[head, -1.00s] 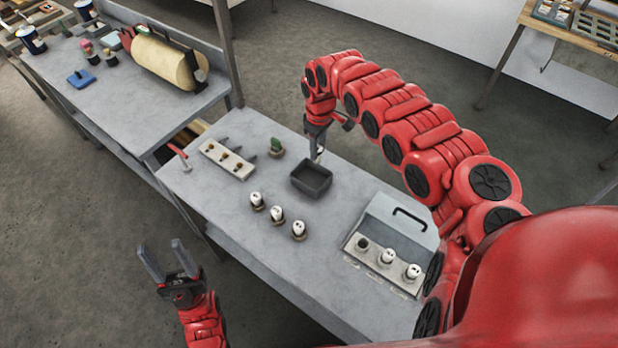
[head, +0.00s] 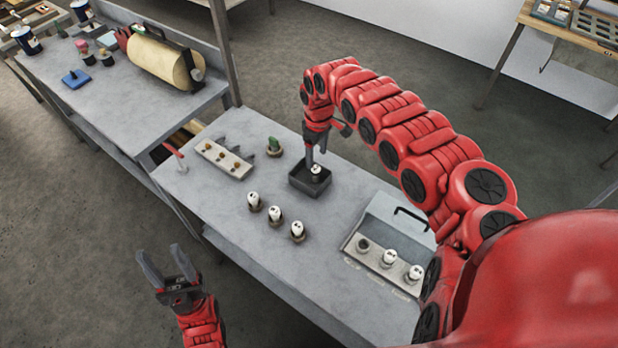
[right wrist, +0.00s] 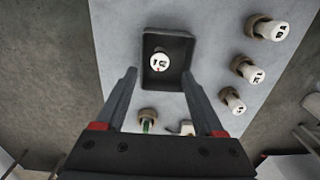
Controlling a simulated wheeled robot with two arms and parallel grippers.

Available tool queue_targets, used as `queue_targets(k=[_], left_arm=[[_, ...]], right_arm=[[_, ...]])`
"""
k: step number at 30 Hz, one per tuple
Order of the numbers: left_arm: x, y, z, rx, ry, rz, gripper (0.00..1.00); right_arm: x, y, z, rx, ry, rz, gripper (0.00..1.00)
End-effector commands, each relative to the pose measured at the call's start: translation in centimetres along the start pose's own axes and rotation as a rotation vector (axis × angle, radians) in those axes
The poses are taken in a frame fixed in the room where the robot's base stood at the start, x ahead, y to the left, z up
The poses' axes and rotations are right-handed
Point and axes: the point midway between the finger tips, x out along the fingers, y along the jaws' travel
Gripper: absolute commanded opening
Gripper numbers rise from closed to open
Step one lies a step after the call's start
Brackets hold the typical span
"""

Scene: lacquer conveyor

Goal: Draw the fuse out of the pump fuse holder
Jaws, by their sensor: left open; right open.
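The fuse holder (head: 352,255) is a pale box with a raised grey lid at the table's right. Its left socket (head: 363,244) is dark and empty. White fuses stand in its middle (head: 389,258) and right (head: 414,273) sockets. A white fuse (head: 315,171) with dark marks is in the black tray (head: 299,184); it also shows in the right wrist view (right wrist: 160,62). My right gripper (head: 317,156) is open just above that fuse, fingertips apart from it in the wrist view. My left gripper (head: 160,252) is open and empty, off the table's front edge.
Three white fuses (head: 274,215) stand in round bases in front of the tray. A pale strip with brown knobs (head: 222,159) and a small green cactus-like item (head: 274,146) are at the back left. A second table (head: 120,84) holds a tan cylinder (head: 166,62).

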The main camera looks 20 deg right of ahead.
Motion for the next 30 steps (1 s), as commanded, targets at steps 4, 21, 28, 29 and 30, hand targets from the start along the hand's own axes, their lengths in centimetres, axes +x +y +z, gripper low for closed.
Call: queue_targets(k=[4, 21, 28, 29, 30], left_arm=[[-0.3, 0.0, 0.1, 0.0, 0.0, 0.0, 0.5], [-5.0, 0.2, 0.8, 0.0, 0.0, 0.0, 0.5], [-5.7, 0.3, 1.0, 0.0, 0.0, 0.0, 0.5], [-5.7, 0.3, 1.0, 0.0, 0.0, 0.0, 0.5], [-5.7, 0.3, 1.0, 0.0, 0.0, 0.0, 0.5]], right_arm=[[-0.5, 0.1, -0.1, 0.001, 0.002, 0.001, 0.7], [-13.3, 0.0, -0.2, -0.002, 0.004, 0.002, 0.7], [-16.8, 0.0, -0.1, -0.001, 0.002, 0.003, 0.7], [-17.0, 0.0, -0.1, -0.001, 0.002, 0.002, 0.7], [-17.2, 0.0, -0.1, -0.002, 0.001, 0.001, 0.7]])
